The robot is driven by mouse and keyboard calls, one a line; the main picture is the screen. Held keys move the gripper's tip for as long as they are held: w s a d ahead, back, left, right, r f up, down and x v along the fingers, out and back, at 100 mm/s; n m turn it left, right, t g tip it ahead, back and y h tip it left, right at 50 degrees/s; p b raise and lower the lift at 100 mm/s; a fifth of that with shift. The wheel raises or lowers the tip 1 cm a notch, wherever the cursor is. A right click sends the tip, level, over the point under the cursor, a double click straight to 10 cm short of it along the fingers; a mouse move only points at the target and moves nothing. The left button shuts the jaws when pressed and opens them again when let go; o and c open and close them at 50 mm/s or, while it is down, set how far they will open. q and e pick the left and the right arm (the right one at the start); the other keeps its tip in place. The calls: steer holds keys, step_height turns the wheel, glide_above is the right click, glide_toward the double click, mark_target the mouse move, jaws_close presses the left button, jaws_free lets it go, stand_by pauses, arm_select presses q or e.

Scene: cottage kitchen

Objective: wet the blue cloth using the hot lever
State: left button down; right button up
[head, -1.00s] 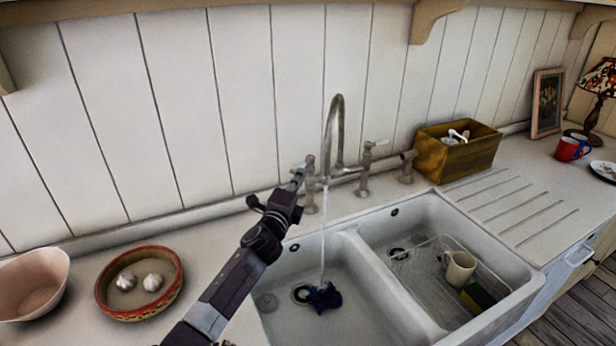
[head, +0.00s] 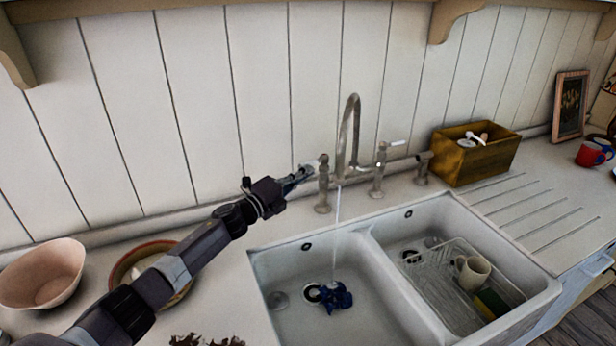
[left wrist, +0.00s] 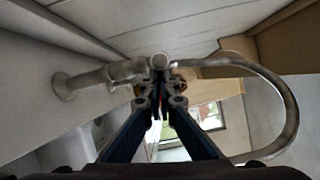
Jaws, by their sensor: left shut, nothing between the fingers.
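The blue cloth (head: 335,297) lies crumpled by the drain in the left sink basin. A thin stream of water (head: 337,235) falls from the curved spout (head: 354,120) onto or right beside it. My left gripper (head: 308,170) is shut and empty, with its tips at the left tap lever (head: 323,160). In the left wrist view the shut fingertips (left wrist: 160,85) are close to the round lever end (left wrist: 160,62); I cannot tell whether they touch. The right tap lever (head: 396,143) points right. No hot marking is legible. My right gripper is out of view.
The right basin holds a wire rack (head: 440,275) with a cream jug (head: 473,272). A wooden box (head: 475,160) stands behind the ridged drainboard. A pink bowl (head: 42,275) and a shallow dish (head: 125,262), partly hidden by my arm, stand left of the sink.

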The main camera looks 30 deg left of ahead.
arm_select(q)
steer(key=shift+w+a+b, duration=0.2)
steer(key=shift+a+b, duration=0.25)
steer(key=shift+a, duration=0.1)
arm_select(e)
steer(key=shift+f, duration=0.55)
arm_select(q)
steer(key=shift+a, duration=0.15)
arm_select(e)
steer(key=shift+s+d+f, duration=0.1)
